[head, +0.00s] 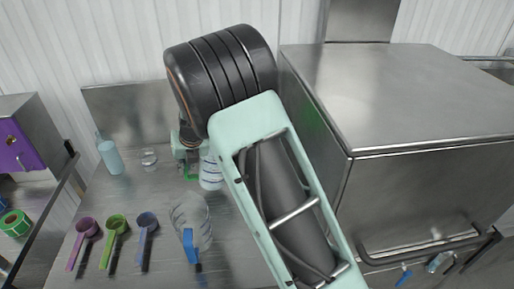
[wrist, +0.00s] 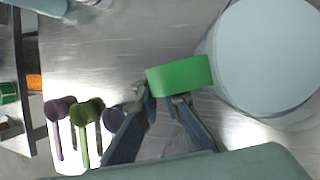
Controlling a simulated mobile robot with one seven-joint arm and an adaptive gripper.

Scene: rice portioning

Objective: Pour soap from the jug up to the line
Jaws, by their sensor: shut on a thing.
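A clear jug with a green handle (wrist: 180,75) and pale blue soap (wrist: 265,60) in it fills the right of the wrist view. My gripper (wrist: 165,98) is shut on this handle. In the head view the jug (head: 210,172), marked with lines, is partly hidden behind my arm, and my gripper (head: 188,150) is beside it. I cannot tell whether the jug touches the counter. A second clear jug with a blue handle (head: 188,240) stands nearer on the counter and looks empty. The fill line cannot be made out.
Purple (head: 87,228), green (head: 116,225) and blue (head: 147,222) scoops lie at the front left. A pale blue bottle (head: 110,156) and a small clear jar (head: 149,160) stand farther back. A large steel box (head: 415,100) blocks the right. A shelf with green tape (head: 14,222) is at far left.

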